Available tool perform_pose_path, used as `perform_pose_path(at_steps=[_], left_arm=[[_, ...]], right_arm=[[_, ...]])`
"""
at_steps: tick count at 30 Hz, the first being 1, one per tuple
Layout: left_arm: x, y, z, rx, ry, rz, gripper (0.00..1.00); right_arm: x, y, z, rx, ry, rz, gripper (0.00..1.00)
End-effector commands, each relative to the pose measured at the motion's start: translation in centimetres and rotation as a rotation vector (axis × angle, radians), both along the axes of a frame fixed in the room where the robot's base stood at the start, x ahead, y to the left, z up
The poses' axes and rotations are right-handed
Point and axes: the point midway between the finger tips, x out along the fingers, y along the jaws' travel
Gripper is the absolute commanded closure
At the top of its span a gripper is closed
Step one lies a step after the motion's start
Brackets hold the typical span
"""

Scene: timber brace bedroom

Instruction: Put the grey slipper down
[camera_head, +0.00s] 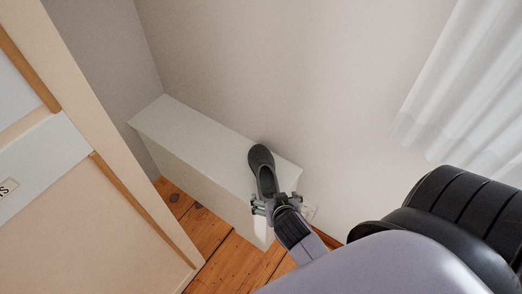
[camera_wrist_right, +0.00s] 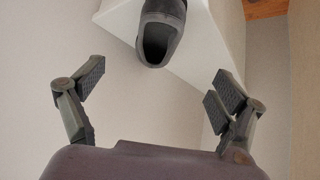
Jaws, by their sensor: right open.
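The dark grey slipper (camera_head: 261,161) appears to lie on top of the white bench (camera_head: 190,125), near its right end, toe toward the wall. It also shows at the top of the right wrist view (camera_wrist_right: 165,14), with its foot opening facing my gripper. My right gripper (camera_head: 273,203) is just off the slipper's heel end. In the right wrist view its two fingers (camera_wrist_right: 160,82) are spread wide with nothing between them, and the slipper lies beyond them. My left gripper is not in view.
The rest of the bench top is clear. A wall stands right behind the bench. A cream door or cabinet panel (camera_head: 110,215) stands at left, and a white curtain (camera_head: 465,85) hangs at right. Wooden floor (camera_head: 215,243) shows in front of the bench.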

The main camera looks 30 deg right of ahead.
Motion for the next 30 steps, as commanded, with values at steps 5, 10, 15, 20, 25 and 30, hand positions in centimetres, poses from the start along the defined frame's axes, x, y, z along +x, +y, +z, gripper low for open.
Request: perform_pose_path(at_steps=[5, 10, 15, 20, 25, 30], left_arm=[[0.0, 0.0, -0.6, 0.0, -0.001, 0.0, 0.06], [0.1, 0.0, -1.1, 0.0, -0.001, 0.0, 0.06], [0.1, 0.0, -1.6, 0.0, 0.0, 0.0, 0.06], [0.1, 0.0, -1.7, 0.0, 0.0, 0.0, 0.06], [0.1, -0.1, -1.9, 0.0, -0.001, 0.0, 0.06], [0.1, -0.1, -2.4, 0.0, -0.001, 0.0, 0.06]], right_arm=[[2.5, -1.1, -2.7, -0.004, 0.0, 0.002, 0.1], [4.9, -2.1, -5.3, -0.003, 0.0, 0.001, 0.1], [6.8, -2.9, -7.3, -0.001, -0.001, 0.001, 0.1], [7.5, -3.2, -8.1, 0.0, -0.001, 0.001, 0.1], [8.7, -3.9, -9.2, -0.003, -0.001, 0.001, 0.1], [10.4, -4.6, -10.9, -0.002, 0.001, 0.002, 0.1]])
